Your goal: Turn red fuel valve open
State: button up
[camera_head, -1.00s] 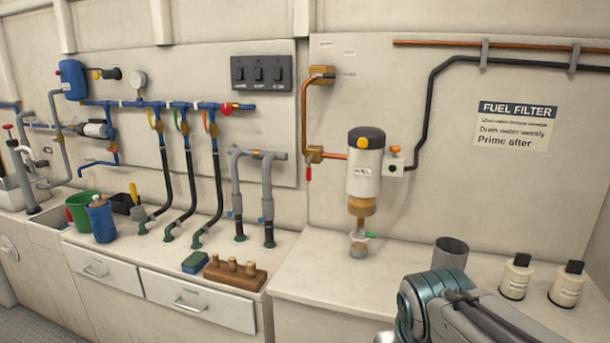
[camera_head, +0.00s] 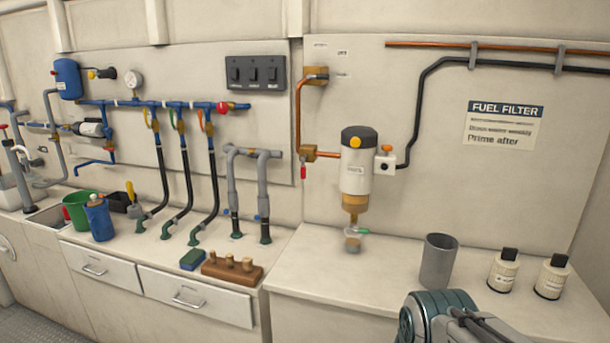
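The red valve lever (camera_head: 303,171) hangs straight down from a brass valve body (camera_head: 308,153) on the copper fuel pipe (camera_head: 298,115). The pipe runs on to the right into the white fuel filter (camera_head: 356,175), which has a black top and a yellow cap. Part of my arm, a teal and grey joint, shows at the bottom right, well apart from the valve. My gripper is not visible. Nothing touches the lever.
A grey cup (camera_head: 438,262) and two white bottles (camera_head: 503,270) stand on the right counter. A wooden block with pegs (camera_head: 233,269) sits on the left counter. Blue manifold pipes (camera_head: 150,104) with coloured levers and a red knob (camera_head: 222,108) are left of the fuel pipe.

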aim_at(302, 166)
jog(key=u, duration=0.05)
jog(key=k, duration=0.4)
jog(key=z, duration=0.3)
jog(key=i, duration=1.3)
jog(key=u, duration=0.85)
